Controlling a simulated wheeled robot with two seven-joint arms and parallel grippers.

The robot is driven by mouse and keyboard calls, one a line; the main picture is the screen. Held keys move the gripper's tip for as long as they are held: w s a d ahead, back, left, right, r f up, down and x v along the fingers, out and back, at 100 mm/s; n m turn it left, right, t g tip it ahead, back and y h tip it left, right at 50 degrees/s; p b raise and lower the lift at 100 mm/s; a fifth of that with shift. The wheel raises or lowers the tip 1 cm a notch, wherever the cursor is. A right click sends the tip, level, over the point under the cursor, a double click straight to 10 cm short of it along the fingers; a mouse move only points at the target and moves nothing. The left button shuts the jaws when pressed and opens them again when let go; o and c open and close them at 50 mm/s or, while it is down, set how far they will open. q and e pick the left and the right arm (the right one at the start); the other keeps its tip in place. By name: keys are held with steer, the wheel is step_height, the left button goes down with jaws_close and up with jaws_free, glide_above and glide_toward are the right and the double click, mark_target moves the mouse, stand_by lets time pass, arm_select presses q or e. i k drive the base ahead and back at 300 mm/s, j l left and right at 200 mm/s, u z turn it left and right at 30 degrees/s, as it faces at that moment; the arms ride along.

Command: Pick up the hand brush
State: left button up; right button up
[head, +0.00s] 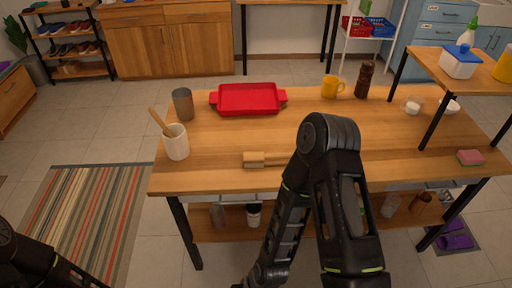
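A light wooden piece that looks like the hand brush (254,159) lies on the wooden table (215,172) near its front edge, left of the middle. A thin handle runs right from its thicker end and goes behind my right arm, so its far end is hidden. My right arm is bent, with its elbow raised over the table and its forearm pointing down to the bottom edge in front of the table. My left arm shows only at the bottom left corner. Neither gripper's fingers can be seen, and neither arm visibly touches the brush.
A white crock (176,142) with a wooden utensil and a grey cup (183,104) stand at the left. A red tray (248,98), yellow mug (332,86) and brown mill (364,79) stand at the back. A pink sponge (470,157) lies right. A raised shelf (450,72) overhangs the right side.

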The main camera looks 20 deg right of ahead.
mark_target(251, 159)
steer(key=z, duration=0.5)
steer(key=j+z, duration=0.15)
steer(key=z, duration=0.35)
steer(key=i+j+z, duration=0.1)
steer(key=z, duration=0.35)
steer(key=j+z, duration=0.1)
steer(key=z, duration=0.9)
steer(key=k+j+z, duration=0.15)
steer(key=j+z, duration=0.2)
steer(key=k+j+z, duration=0.5)
steer(key=j+z, duration=0.15)
steer(key=k+j, duration=0.35)
steer(key=j, duration=0.15)
